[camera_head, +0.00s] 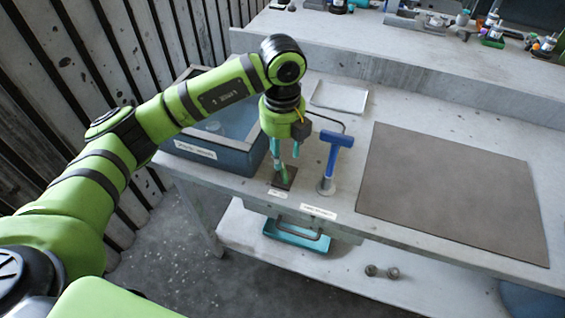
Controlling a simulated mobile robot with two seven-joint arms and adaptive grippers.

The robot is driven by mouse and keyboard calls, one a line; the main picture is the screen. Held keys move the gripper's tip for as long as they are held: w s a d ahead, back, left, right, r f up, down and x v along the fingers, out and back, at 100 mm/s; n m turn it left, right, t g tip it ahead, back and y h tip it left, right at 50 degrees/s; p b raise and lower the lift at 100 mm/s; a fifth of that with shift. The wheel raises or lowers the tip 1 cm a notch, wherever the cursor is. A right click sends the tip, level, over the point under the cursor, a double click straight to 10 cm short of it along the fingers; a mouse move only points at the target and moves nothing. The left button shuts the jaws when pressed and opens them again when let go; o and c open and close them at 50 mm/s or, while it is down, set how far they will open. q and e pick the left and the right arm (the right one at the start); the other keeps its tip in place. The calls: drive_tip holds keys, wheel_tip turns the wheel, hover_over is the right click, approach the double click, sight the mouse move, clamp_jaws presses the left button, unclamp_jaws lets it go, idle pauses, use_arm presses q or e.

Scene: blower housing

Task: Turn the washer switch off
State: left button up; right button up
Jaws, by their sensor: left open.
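A small dark plate (290,184) with a label in front of it lies on the bench, beside the washer basin; it appears to be the washer switch's base. A small green piece (284,174) shows on the plate, and I cannot tell its position as a switch. My left gripper (285,160), with teal fingers, points down right over the plate. It is open and seems empty. Its fingertips partly hide the switch, and I cannot tell whether they touch it. The blue-grey washer basin (215,160) stands left of the gripper. My right gripper is out of view.
A blue T-shaped handle (335,140) stands upright on a round base just right of the gripper. A grey mat (450,195) covers the right of the bench. A pale tray (340,97) lies behind. A teal tray (296,236) sits below the bench front. Small items line the back ledge.

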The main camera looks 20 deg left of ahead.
use_arm(q)
drive_tip(key=shift+r, duration=2.4)
